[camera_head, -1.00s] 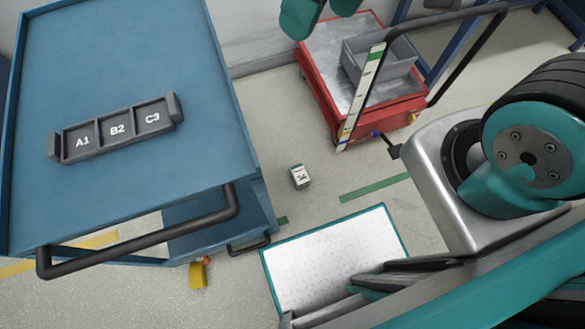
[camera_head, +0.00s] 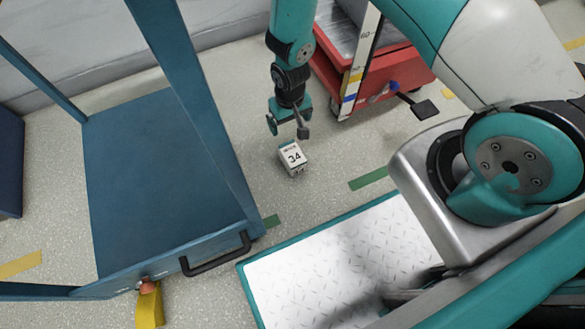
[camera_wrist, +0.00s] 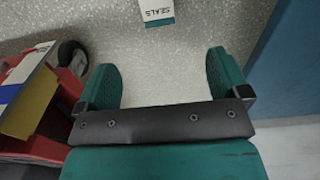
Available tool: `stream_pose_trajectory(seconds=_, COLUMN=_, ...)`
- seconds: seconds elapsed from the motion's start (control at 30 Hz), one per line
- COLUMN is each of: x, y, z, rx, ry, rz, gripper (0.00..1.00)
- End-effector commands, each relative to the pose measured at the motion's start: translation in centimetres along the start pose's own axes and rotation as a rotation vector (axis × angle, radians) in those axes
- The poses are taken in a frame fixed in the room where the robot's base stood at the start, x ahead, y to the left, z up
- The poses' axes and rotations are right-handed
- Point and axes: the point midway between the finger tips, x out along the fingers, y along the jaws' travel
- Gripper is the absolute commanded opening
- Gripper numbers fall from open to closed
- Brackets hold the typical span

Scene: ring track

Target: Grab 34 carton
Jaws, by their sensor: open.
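The white carton marked 34 (camera_head: 292,157) stands on the speckled floor in the head view, between the blue cart and the red cart. My gripper (camera_head: 288,129) hangs above and just behind the carton in the head view. In the wrist view my gripper (camera_wrist: 163,85) has its two teal fingers apart with only bare floor between them. The carton lies beyond the fingertips.
A blue cart (camera_head: 150,180) with a black handle (camera_head: 217,257) stands at the left. A red cart (camera_head: 375,75) stands behind at the right. My white tread-plate deck is at the front. Green tape (camera_head: 368,179) marks the floor; open floor surrounds the carton.

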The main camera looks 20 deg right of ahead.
Motion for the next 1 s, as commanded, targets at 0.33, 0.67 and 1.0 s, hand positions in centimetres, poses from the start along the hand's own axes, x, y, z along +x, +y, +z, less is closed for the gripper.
stream_pose_trajectory(seconds=0.33, x=7.9, y=0.7, z=0.6, rx=0.007, ry=-0.004, rz=0.017, gripper=0.94)
stream_pose_trajectory(seconds=0.67, x=14.6, y=0.7, z=0.6, rx=0.006, ry=-0.003, rz=0.017, gripper=0.94)
stream_pose_trajectory(seconds=1.0, x=16.5, y=0.7, z=0.7, rx=0.006, ry=-0.003, rz=0.017, gripper=0.94)
